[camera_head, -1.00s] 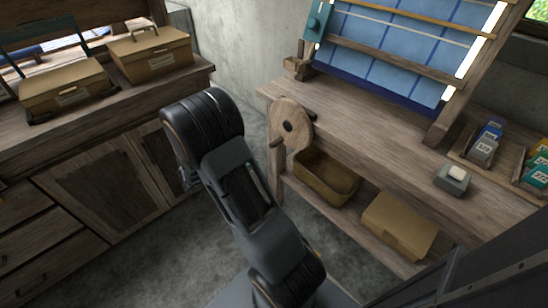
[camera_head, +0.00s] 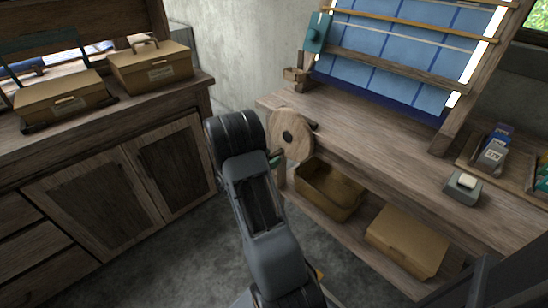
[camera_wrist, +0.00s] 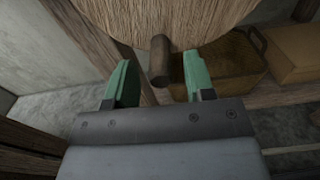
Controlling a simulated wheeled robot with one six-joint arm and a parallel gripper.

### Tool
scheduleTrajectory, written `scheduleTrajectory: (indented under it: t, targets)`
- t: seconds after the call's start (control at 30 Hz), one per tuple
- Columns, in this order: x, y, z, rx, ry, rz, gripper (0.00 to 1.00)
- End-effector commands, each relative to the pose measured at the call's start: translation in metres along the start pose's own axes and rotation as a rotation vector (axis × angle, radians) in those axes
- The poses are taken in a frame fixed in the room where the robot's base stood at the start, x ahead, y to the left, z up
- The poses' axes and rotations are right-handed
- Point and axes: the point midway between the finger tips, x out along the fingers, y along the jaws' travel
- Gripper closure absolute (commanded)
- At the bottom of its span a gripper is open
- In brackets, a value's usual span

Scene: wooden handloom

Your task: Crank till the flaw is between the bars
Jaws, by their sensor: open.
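The crank is a round wooden disc (camera_head: 290,135) at the left front edge of the loom bench. In the wrist view the disc (camera_wrist: 150,15) fills the top, and its short wooden handle peg (camera_wrist: 159,60) points toward me. My gripper (camera_wrist: 160,84) is open, with one green finger on each side of the peg's end and gaps on both sides. In the head view my arm hides most of the gripper and the peg. Blue cloth (camera_head: 385,48) with darker grid lines hangs on the loom behind a lower wooden bar (camera_head: 390,66) and an upper bar (camera_head: 410,19). I cannot make out a flaw.
A tan open bin (camera_head: 328,190) and a closed box (camera_head: 406,240) sit on the shelf below the bench. A small grey block (camera_head: 462,188) lies on the benchtop. A cabinet (camera_head: 90,200) with two boxes stands left. Grey floor lies between.

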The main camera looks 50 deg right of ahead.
Motion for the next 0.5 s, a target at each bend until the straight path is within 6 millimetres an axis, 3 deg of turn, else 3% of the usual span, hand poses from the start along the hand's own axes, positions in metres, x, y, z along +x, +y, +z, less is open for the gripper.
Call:
scheduleTrajectory:
  t: [0.2,0.5]
  targets:
    - [0.017,0.000,0.000,0.000,0.000,-0.001,0.51]
    - [0.020,0.000,0.000,0.000,0.001,0.000,0.51]
